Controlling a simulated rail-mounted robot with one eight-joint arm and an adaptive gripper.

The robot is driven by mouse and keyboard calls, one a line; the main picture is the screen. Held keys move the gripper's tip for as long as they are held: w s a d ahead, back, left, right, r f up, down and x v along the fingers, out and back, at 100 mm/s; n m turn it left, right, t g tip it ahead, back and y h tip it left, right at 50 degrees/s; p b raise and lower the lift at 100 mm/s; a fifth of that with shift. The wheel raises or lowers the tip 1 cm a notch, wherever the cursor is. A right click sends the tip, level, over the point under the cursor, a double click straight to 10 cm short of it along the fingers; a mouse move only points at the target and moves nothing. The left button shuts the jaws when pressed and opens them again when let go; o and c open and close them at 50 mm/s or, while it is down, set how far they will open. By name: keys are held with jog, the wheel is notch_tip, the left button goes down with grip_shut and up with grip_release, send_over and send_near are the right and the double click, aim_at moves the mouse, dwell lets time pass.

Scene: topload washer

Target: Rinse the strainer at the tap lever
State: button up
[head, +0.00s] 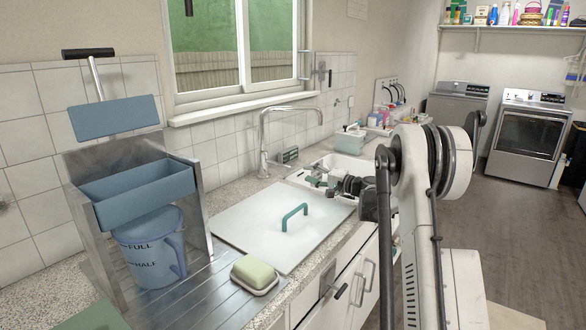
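A tall metal tap (266,130) stands behind the sink, its spout reaching right over the basin. A small lever-like part (272,163) shows at its base; I cannot tell whether it is the tap lever. My gripper (322,183) is low over the sink (345,163), seen small and from behind, with its dark links partly hidden by my arm. Greenish pieces show at its fingertips; I cannot tell whether they belong to the gripper or to something held. I cannot pick out the strainer. No running water is visible.
A white board (250,232) with a green handle (294,216) lies left of the sink. A green sponge in a dish (254,276) is in front. A metal stand (197,190) holds a blue trough (138,195) above a blue jug (152,250). Bottles (380,118) stand beyond the sink.

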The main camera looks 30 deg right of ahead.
aim_at(284, 165)
jog(key=shift+d+f, duration=0.2)
jog(key=shift+d, duration=0.2)
jog(key=shift+w, duration=0.15)
jog(key=b+x, duration=0.1)
jog(key=x, duration=1.2)
jog(key=shift+w+a+r, duration=0.15)
jog(key=shift+w, duration=0.05)
grip_shut()
jog(key=shift+r, duration=0.1)
